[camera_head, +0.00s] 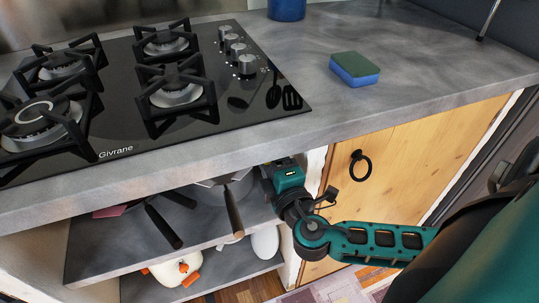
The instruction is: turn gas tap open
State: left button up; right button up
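My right arm comes in from the right, and its gripper (284,174) is at the upper right of the open shelf space, just under the counter's front edge. Its fingertips are hidden, so I cannot tell whether it is open or shut, or whether it touches anything. No gas tap can be made out in this view; the space behind the gripper is hidden. The black gas hob (200,100) lies in the counter, with several control knobs (235,47) at its right side. My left gripper is not in view.
The stone counter (420,60) overhangs the shelf (110,245), which holds pans (163,226). A penguin-like figure (175,270) sits lower down. A sponge (354,69) and blue pot (287,8) stand on the counter. A wooden door (405,150) with a black ring handle (360,165) is right of the gripper.

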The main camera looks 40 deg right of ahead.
jog(key=shift+n, duration=0.6)
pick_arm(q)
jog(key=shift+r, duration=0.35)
pick_arm(e)
jog(key=o, duration=1)
jog(key=shift+o, duration=0.2)
